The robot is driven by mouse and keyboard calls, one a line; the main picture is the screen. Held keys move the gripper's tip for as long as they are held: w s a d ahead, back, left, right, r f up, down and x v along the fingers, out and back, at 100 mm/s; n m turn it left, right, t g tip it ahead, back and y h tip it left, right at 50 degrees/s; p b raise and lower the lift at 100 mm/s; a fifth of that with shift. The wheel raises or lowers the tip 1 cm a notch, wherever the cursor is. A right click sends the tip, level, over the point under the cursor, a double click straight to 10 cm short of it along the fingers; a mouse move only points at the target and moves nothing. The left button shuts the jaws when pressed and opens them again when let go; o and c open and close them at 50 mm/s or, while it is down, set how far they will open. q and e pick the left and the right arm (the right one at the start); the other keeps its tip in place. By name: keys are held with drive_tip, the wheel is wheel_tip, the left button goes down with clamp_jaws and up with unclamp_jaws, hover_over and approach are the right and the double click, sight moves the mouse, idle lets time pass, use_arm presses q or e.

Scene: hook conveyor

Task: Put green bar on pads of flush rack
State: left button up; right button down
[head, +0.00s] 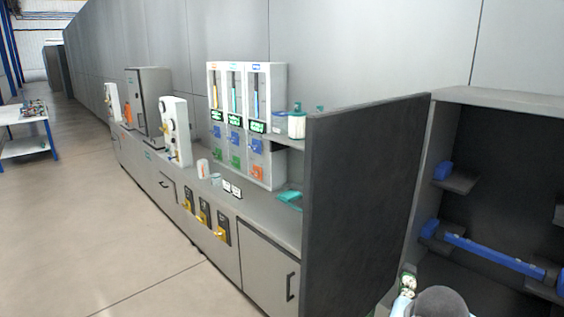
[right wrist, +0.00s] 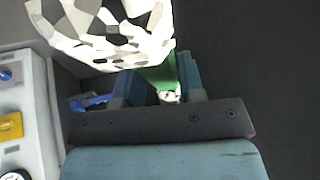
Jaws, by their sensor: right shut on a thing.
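In the right wrist view my right gripper (right wrist: 163,80) is shut on the green bar (right wrist: 157,75). Only a short green stretch shows between the blue-grey fingers. A large white and dark patterned piece hides the space above it, and I cannot tell whether it belongs to the bar. In the head view the dark open rack (head: 505,150) stands at the right. A blue bar (head: 495,252) lies across its lower blue pads. An upper blue pad (head: 443,170) on a small ledge is bare. My left gripper is not in view.
A dark upright panel (head: 365,170) stands just left of the rack. Beyond it runs a long grey counter (head: 262,228) with dispensers (head: 245,120) and a teal item (head: 290,198). A panel with blue and yellow knobs (right wrist: 12,100) is at the wrist view's left.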

drive_tip(key=s+n+y, duration=0.1)
drive_tip(key=n, duration=0.1)
drive_tip(key=s+f+n+y, duration=0.1)
drive_tip(key=n, duration=0.1)
drive_tip(key=s+f+n+y, duration=0.1)
drive_tip(key=s+n, duration=0.1)
drive_tip(key=shift+a+n+g+y, duration=0.15)
drive_tip(key=shift+n+g+y, duration=0.15)
